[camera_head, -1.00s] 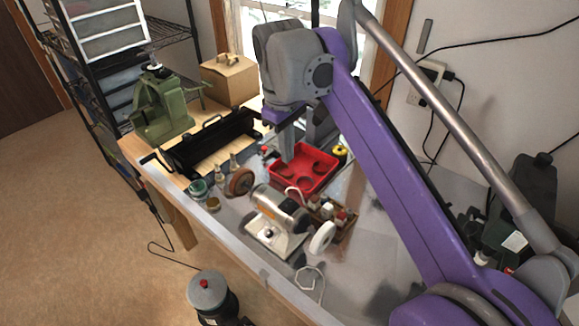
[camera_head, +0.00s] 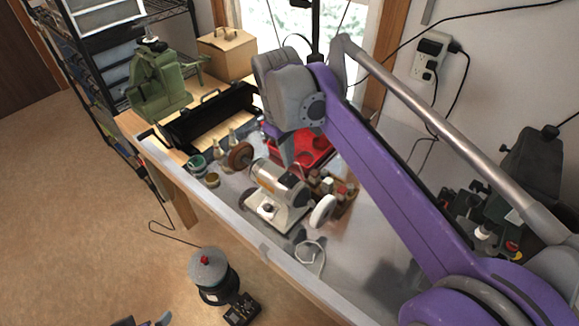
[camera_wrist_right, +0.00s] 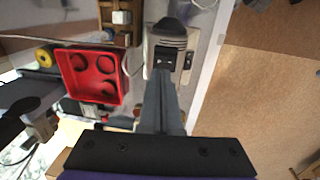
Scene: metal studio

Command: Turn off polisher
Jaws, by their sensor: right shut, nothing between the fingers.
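The polisher (camera_head: 272,180) stands on the workbench. It has a pale body, a brown wheel (camera_head: 241,155) at its left end, a white wheel (camera_head: 323,210) at its right end, and a dark knob or switch (camera_head: 268,208) on its base. My right gripper (camera_head: 287,152) is shut and empty, pointing down just behind the polisher's body. In the wrist view, its fingers (camera_wrist_right: 164,80) reach toward the dark switch panel (camera_wrist_right: 166,60) on a pale housing; contact cannot be told. A purple and grey tip at the bottom edge looks like my left gripper (camera_head: 145,321), mostly cut off.
A red tray (camera_head: 318,150) lies behind the polisher, with a wooden rack of small items (camera_head: 335,190) beside it. Jars (camera_head: 198,165) stand left of it. A black tray (camera_head: 215,120) and green machine (camera_head: 158,85) are farther left. A dark canister (camera_head: 211,272) stands on the floor.

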